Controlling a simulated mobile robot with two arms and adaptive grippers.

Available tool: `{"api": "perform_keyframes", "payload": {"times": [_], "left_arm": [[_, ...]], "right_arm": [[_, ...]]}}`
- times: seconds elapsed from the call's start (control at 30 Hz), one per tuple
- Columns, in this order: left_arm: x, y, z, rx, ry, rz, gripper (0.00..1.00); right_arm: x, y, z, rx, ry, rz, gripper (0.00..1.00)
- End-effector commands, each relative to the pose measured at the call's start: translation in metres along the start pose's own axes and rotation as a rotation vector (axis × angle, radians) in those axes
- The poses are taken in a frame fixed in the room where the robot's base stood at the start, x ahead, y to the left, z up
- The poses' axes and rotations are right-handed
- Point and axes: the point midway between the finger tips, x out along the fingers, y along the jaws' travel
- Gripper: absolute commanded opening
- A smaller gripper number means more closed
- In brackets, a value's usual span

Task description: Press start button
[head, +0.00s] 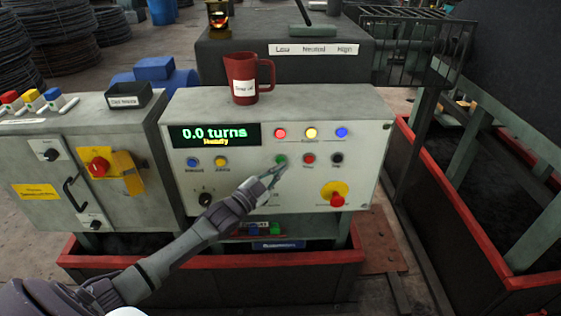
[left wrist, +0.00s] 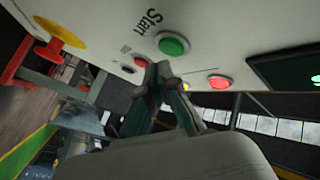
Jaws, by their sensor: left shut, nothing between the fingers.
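The green start button (head: 281,159) sits on the front of the pale control panel (head: 363,125), left of a red button (head: 309,158) and a black one (head: 337,158). In the left wrist view the green button (left wrist: 172,44) shows large beside the word "Start". My left gripper (head: 279,169) is shut and empty, its tips just below the green button. In the left wrist view the closed fingertips (left wrist: 155,70) appear close to the button, not over it. I cannot tell whether they touch the panel. My right gripper is not in view.
The display (head: 214,135) reads "0.0 turns" and "Ready". Red, yellow and blue lamps (head: 311,133) sit above the buttons. A red emergency knob (head: 337,200) on yellow is at lower right. A red jug (head: 246,80) stands on the panel top.

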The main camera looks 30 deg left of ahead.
Motion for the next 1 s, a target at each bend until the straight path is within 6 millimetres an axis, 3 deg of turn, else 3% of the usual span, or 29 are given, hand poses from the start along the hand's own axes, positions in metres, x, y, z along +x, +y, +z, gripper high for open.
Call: {"api": "perform_keyframes", "payload": {"times": [1.0], "left_arm": [[0.006,-0.0044,0.0042,0.0,0.0,0.0,0.0]], "right_arm": [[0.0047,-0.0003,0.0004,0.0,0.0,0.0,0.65]]}}
